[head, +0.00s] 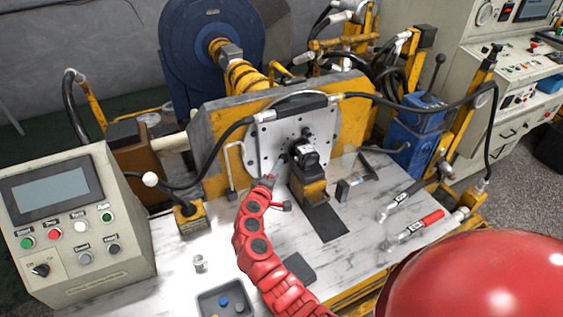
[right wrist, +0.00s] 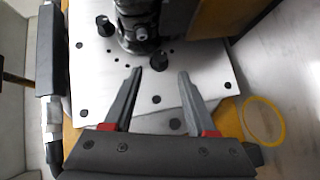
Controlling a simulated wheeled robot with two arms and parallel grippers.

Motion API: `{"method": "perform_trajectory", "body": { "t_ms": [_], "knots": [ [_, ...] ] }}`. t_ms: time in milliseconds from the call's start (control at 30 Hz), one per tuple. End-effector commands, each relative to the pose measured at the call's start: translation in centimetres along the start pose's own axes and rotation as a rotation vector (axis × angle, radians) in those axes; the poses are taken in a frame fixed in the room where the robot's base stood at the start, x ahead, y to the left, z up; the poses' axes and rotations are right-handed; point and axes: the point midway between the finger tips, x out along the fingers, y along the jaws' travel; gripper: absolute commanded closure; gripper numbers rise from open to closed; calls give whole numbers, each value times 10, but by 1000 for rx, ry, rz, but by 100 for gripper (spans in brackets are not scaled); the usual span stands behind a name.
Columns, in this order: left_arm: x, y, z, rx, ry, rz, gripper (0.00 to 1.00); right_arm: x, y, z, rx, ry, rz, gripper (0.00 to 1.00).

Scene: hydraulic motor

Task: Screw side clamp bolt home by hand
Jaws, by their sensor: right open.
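The dark hydraulic motor (head: 305,153) sits on a yellow-and-black stand (head: 311,188) against the pale mounting plate (head: 270,146). In the right wrist view the motor (right wrist: 139,28) is at the top, with a black bolt head (right wrist: 159,60) beside it on the plate (right wrist: 95,70) and another black bolt head (right wrist: 106,26) on its other side. My right gripper (head: 277,168) is at the motor's left side in the head view. In the right wrist view my right gripper (right wrist: 160,74) is open and empty, its fingertips on either side of and just short of the nearer bolt head. My left gripper is out of view.
A control box (head: 78,222) stands at left. A tray of small parts (head: 226,300) and a small glass (head: 200,263) are at the front. A black hose (head: 215,150) arches past the plate.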

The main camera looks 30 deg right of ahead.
Motion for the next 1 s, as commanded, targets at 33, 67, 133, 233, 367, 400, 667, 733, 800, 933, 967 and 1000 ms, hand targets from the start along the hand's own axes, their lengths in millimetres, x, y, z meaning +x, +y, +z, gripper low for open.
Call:
{"method": "perform_trajectory", "body": {
  "t_ms": [33,67,133,233,367,400,667,733,800,933,967,1000],
  "knots": [
    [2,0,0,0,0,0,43,10,2,1,-1,-6,1,43],
    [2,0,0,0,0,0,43,15,1,0,-1,-6,0,43],
    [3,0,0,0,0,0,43,26,2,0,2,-2,1,43],
    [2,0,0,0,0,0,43,38,0,1,-2,-4,1,43],
    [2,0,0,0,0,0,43,48,1,-1,2,0,2,43],
    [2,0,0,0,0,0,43,50,0,-1,0,0,1,43],
    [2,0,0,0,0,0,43,54,0,0,0,1,0,43],
    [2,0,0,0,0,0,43,54,0,0,0,1,0,43],
    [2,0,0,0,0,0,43,53,0,0,0,1,0,48],
    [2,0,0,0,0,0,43,53,0,0,0,1,0,72],
    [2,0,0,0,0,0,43,53,0,0,0,1,0,77],
    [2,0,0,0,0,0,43,53,0,0,0,1,0,84]
  ]
}}
